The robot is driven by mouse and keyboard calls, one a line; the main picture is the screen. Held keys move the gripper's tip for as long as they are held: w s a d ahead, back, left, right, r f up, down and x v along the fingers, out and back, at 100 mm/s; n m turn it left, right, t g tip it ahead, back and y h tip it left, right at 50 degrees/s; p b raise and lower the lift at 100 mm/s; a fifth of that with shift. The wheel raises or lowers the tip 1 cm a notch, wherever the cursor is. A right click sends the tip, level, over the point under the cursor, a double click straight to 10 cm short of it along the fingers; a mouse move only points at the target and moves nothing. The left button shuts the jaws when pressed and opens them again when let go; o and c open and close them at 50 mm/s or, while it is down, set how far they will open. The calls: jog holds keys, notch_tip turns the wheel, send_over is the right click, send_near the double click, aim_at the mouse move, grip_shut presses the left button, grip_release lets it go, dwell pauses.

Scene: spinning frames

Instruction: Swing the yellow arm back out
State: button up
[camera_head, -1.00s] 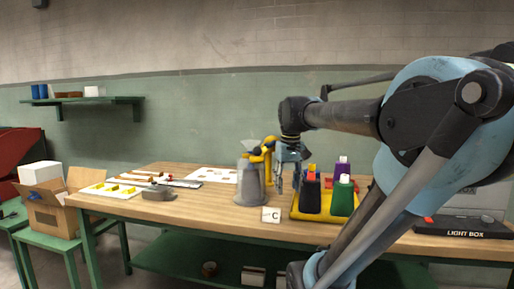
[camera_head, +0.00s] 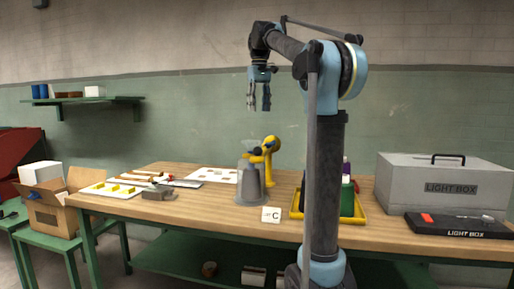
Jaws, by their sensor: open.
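The yellow arm (camera_head: 269,150) is a curved yellow piece with a dark knob, standing on the workbench. Part of it reaches left over the top of a grey cone-shaped stand (camera_head: 251,186) that carries a clear funnel-like top. My gripper (camera_head: 259,106) hangs in the air above the yellow arm, fingers pointing down, open and empty. It touches nothing. My arm's upright link hides part of the yellow tray to the right.
A "C" card (camera_head: 271,215) stands at the bench's front edge. A yellow tray (camera_head: 296,209) with bottles is right of the stand. White sheets (camera_head: 210,175) lie at the left.

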jog(key=f, duration=1.6)
jog(key=shift+w+a+f, duration=0.25)
jog(key=shift+w+f, duration=0.1)
jog(key=shift+w, duration=0.05)
grip_shut()
